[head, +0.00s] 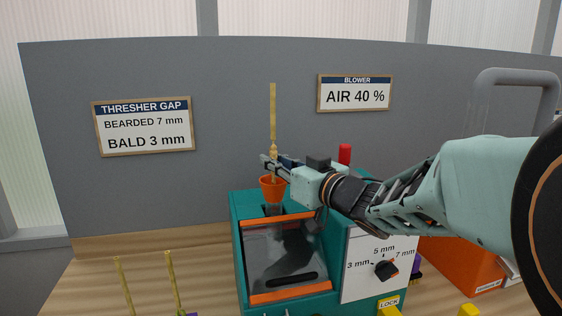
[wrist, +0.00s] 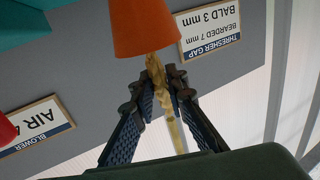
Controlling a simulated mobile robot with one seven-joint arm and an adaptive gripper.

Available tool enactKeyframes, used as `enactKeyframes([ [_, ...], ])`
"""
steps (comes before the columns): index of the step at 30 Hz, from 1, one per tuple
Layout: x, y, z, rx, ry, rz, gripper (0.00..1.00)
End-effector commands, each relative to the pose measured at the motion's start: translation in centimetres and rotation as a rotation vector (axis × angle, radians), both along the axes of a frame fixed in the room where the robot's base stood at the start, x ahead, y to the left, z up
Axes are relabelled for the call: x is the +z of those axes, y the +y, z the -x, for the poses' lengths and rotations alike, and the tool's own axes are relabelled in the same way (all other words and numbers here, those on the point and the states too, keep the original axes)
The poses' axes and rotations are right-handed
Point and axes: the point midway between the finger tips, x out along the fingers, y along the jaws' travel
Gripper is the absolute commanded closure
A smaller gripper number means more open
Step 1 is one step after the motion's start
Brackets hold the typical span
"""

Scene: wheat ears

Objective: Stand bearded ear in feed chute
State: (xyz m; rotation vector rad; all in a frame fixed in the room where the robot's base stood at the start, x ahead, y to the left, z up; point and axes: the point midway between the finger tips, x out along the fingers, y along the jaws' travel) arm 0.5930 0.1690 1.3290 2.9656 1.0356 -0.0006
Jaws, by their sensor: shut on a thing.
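My gripper (head: 273,166) is shut on a pale yellow wheat ear (head: 273,152), held upright. A long straight straw-coloured part (head: 272,110) rises above the fingers. The orange funnel-shaped feed chute (head: 273,190) is directly below, on top of the teal machine. The ear's lower end is at the chute's mouth; how deep it reaches is hidden. In the wrist view, which is turned upside down, the bumpy ear (wrist: 160,88) lies between the blue-padded fingers (wrist: 158,80), and its end meets the orange chute (wrist: 146,28).
The teal thresher (head: 240,255) has a clear sloping window and a gap dial (head: 386,270). A red knob (head: 344,153) stands behind my gripper. Two more stalks (head: 173,280) stand at the front left. Signs hang on the grey wall; one reads bearded 7 mm (head: 143,126). An orange box (head: 465,262) is at right.

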Motion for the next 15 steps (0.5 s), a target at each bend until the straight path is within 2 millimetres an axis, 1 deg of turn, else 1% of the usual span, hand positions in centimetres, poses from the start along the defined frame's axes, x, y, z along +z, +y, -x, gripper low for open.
enactKeyframes([
  [15,-1.5,0.0,0.0,0.000,0.001,-0.001,0.99],
])
